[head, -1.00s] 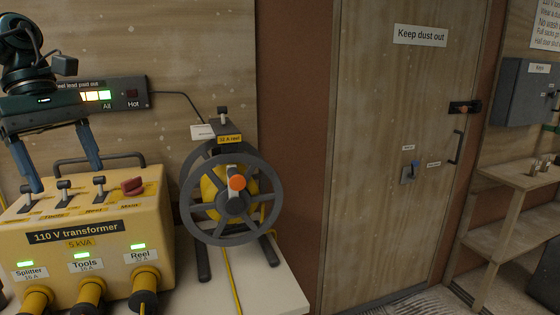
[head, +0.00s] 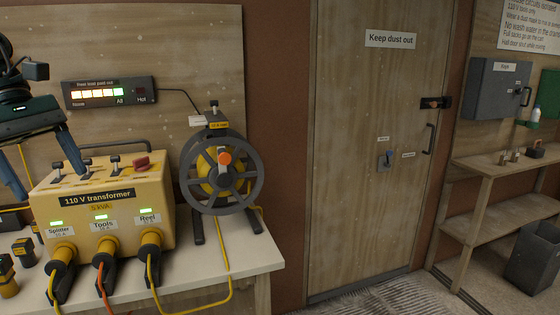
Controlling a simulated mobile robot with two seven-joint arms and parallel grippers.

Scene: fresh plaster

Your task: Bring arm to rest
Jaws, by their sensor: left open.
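My left gripper (head: 40,168) is at the left edge of the head view, open and empty, its two blue fingers pointing down. One finger comes down in front of the left end of the yellow 110 V transformer (head: 152,207); the other is at the picture's edge. I cannot tell whether a finger touches the transformer. My left arm comes in from the upper left and is partly cut off. My right gripper is not in view.
A cable reel (head: 222,172) stands right of the transformer on the bench (head: 245,258). Yellow and orange leads run from the plugs over the bench. A lit indicator box (head: 110,91) is on the wall. A closed door (head: 365,210), a shelf (head: 500,165) and a bin (head: 533,258) are at right.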

